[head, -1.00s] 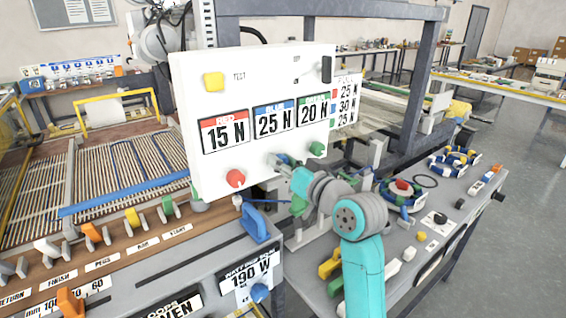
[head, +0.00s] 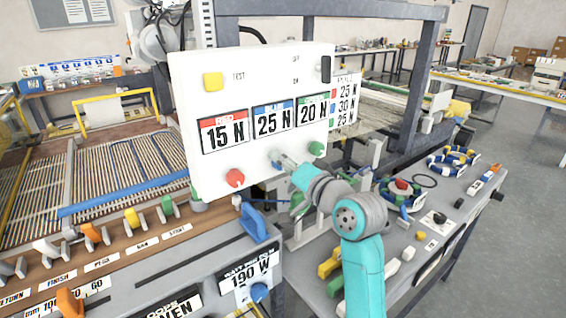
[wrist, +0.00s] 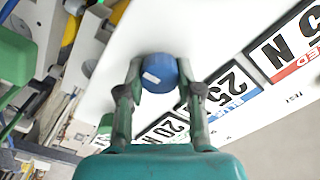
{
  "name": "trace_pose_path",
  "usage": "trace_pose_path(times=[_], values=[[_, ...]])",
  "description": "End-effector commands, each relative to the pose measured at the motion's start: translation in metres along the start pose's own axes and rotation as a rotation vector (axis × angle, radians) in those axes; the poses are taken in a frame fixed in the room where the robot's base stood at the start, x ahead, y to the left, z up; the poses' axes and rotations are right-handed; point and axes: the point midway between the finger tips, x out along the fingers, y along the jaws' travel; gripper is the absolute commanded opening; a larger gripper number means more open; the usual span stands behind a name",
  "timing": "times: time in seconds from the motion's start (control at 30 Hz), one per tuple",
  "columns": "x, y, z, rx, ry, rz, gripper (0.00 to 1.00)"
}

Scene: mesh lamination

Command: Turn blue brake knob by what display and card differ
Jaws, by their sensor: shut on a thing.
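The white panel (head: 250,85) shows a red display (head: 224,131) at 15 N, a blue display (head: 273,120) at 25 N and a green display (head: 312,110) at 20 N. The card (head: 346,103) at its right edge lists 25 N red, 30 N blue and 25 N green; its heading is partly hidden. My gripper (wrist: 159,76) is shut on the blue knob (wrist: 158,72), one finger on each side. A small white mark shows on the knob's face. In the head view my gripper (head: 281,160) covers most of the knob.
A red knob (head: 235,178) is left of my gripper and a green knob (head: 316,149) is to the right, both close. A yellow TEST button (head: 213,82) and a black switch (head: 326,69) are higher on the panel. A cluttered grey bench (head: 440,235) lies to the right.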

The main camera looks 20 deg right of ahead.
Motion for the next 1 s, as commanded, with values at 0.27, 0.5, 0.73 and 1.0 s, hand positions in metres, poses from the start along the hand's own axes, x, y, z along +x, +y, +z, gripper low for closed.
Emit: trace_pose_path(times=[0.27, 0.5, 0.73, 1.0], values=[[0.000, 0.001, 0.000, 0.010, 0.000, 0.002, 0.00], [0.000, 0.001, 0.000, 0.009, 0.000, 0.002, 0.55], [0.000, 0.000, 0.000, 0.008, 0.000, 0.001, 0.61], [-0.013, 0.001, 0.000, 0.009, 0.001, 0.001, 0.61]])
